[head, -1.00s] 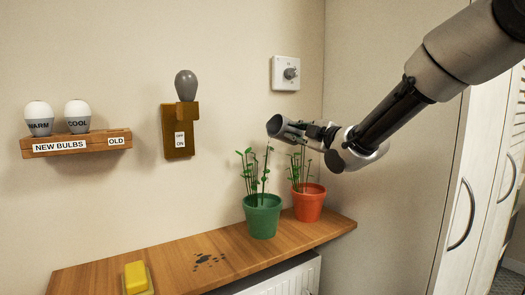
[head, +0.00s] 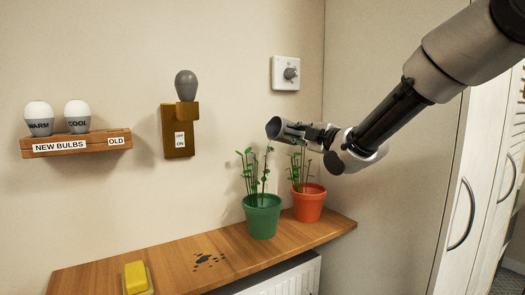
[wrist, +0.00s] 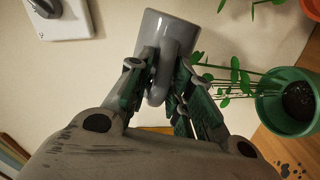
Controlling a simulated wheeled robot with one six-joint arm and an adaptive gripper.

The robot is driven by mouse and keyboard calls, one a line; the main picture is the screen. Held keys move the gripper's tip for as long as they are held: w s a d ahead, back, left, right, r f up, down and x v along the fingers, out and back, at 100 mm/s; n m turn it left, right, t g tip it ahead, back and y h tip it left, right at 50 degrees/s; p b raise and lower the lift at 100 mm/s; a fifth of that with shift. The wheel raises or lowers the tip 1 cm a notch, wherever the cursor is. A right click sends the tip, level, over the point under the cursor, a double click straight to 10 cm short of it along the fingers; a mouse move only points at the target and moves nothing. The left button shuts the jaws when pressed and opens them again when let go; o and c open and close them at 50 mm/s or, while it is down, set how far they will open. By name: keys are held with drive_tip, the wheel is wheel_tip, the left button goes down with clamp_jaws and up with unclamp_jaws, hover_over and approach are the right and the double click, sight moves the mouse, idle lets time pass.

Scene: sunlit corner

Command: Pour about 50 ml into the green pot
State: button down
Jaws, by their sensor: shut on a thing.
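My gripper (head: 312,132) is shut on the handle of a grey cup (head: 285,130). The cup is tilted, nearly on its side, with its mouth toward the left, above the plants. In the wrist view the grey cup (wrist: 168,38) shows with its handle between the fingers. The green pot (head: 262,220) stands upright on the wooden shelf below the cup, with thin leafy stems rising toward it. In the wrist view the green pot (wrist: 283,118) is at the right, with dark soil inside. I see no liquid stream, and the cup's contents are hidden.
An orange pot (head: 309,203) with a plant stands right beside the green pot, below my gripper. The wooden shelf (head: 175,268) has dark spots (head: 208,259) and a yellow sponge (head: 136,277). A wall dial (head: 286,73) is above the cup. A wall lamp (head: 180,120) hangs left.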

drive_tip(key=shift+s+a+r, duration=0.1)
drive_tip(key=shift+a+r, duration=0.05)
drive_tip(key=shift+w+d+r+m, duration=0.2)
drive_tip(key=shift+d+m, duration=0.1)
drive_tip(key=shift+m, duration=0.3)
drive_tip(key=shift+r+m, duration=0.4)
drive_tip(key=shift+m, duration=0.7)
drive_tip(key=shift+w+f+m, duration=0.1)
drive_tip(key=shift+f+m, duration=0.4)
drive_tip(key=shift+m, duration=0.4)
drive_tip(key=shift+d+r+m, duration=0.2)
drive_tip(key=shift+r+m, duration=0.1)
drive_tip(key=shift+m, duration=0.3)
drive_tip(key=shift+w+d+r+m, duration=0.25)
drive_tip(key=shift+w+d+m, duration=0.35)
drive_tip(key=shift+m, duration=0.75)
drive_tip(key=shift+w+d+r+m, duration=0.35)
drive_tip(key=shift+d+m, duration=0.35)
drive_tip(key=shift+m, duration=0.6)
drive_tip(key=shift+w+d+r+m, duration=0.15)
drive_tip(key=shift+w+d+m, duration=0.45)
drive_tip(key=shift+m, duration=0.75)
